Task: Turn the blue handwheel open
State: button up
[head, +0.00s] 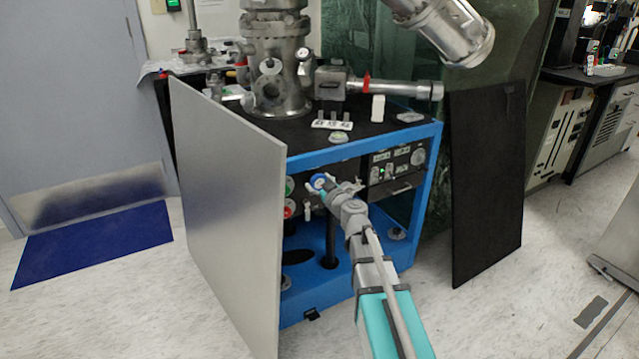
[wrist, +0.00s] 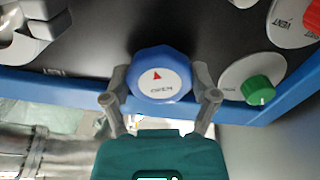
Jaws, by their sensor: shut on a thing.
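The blue handwheel (wrist: 161,73) sits on the dark panel in the wrist view. Its white face carries a red arrow and the word OPEN, and the arrow points up and slightly left in that picture. It also shows small in the head view (head: 318,181), partly hidden by my gripper. My gripper (wrist: 161,84) has one finger on each side of the wheel's rim and is shut on it; in the head view my gripper (head: 327,185) reaches into the front of the blue-framed cart.
A green knob (wrist: 257,90) and a red knob (wrist: 312,14) marked VENT sit beside the wheel. The cart's blue frame (head: 365,150) runs close above the panel. A grey sheet (head: 230,210) stands left of my arm; a black panel (head: 487,180) leans at right. Open floor lies right of my arm.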

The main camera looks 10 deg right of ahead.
jog(key=n, duration=1.2)
jog(key=shift+n, duration=0.3)
jog(key=o, duration=1)
jog(key=v, duration=1.2)
